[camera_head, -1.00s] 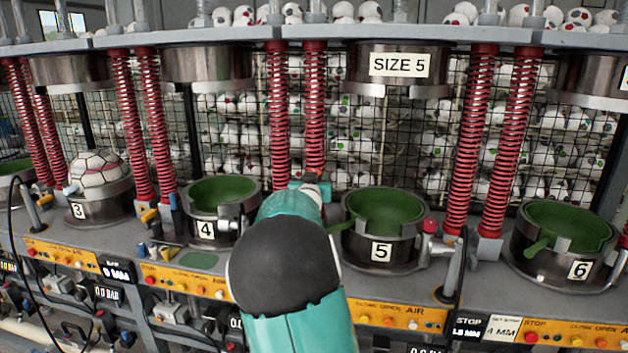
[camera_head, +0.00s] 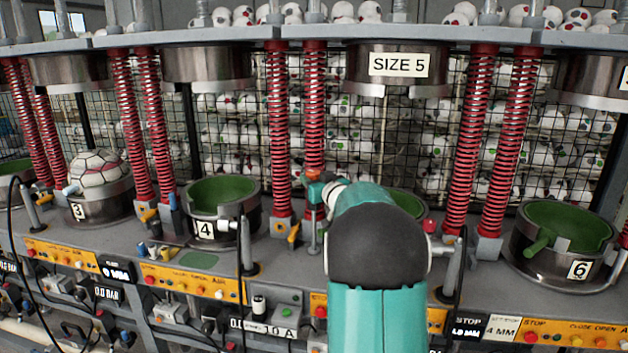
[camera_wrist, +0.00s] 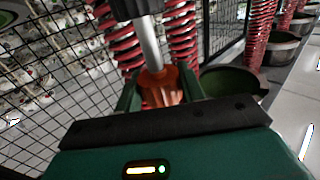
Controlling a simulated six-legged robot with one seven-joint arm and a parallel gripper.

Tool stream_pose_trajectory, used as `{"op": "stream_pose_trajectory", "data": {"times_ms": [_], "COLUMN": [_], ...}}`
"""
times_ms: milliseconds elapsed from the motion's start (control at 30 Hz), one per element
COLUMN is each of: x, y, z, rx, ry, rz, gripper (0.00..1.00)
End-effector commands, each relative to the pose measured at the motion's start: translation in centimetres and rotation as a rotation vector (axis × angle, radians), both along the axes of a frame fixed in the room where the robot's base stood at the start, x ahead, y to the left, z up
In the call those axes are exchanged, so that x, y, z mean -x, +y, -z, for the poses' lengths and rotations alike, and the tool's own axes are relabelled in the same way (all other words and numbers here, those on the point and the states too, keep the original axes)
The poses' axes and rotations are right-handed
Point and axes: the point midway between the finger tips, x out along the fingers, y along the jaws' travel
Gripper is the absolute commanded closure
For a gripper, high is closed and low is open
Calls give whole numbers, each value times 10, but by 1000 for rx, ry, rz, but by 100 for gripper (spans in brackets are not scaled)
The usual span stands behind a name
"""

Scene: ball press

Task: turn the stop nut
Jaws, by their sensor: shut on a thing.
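The stop nut is an orange-red ribbed knob (camera_wrist: 161,90) around an upright metal rod (camera_wrist: 150,44) in the wrist view. My gripper (camera_wrist: 160,98) has its dark green fingers on both sides of the nut and is shut on it. In the head view, an orange-red part (camera_head: 315,175) shows beside the end of my teal arm, left of press 5. My arm hides the fingers there and most of press 5's green bowl (camera_head: 408,204).
Red springs (camera_head: 314,130) stand close behind my gripper, with wire mesh beyond. Press 4's bowl (camera_head: 222,190) stands to the left and press 6's bowl (camera_head: 570,222) to the right. The SIZE 5 upper mould (camera_head: 398,66) hangs above. An orange button panel (camera_head: 190,282) runs along the front.

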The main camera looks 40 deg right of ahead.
Motion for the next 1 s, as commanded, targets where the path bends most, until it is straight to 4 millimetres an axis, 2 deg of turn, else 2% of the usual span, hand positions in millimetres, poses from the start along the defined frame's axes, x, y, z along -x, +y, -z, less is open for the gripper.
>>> {"op": "stream_pose_trajectory", "data": {"times_ms": [333, 867, 900, 967, 1000], "x": [0, 0, 0, 0, 0], "y": [-1, -1, -1, -1, -1], "z": [0, -1, -1, -1, -1], "rx": [0, 2, 2, 2, 1], "ry": [-1, -3, -3, -3, -2], "rz": [-127, -150, -150, -150, -150], "gripper": [84, 84, 53, 41, 39]}}
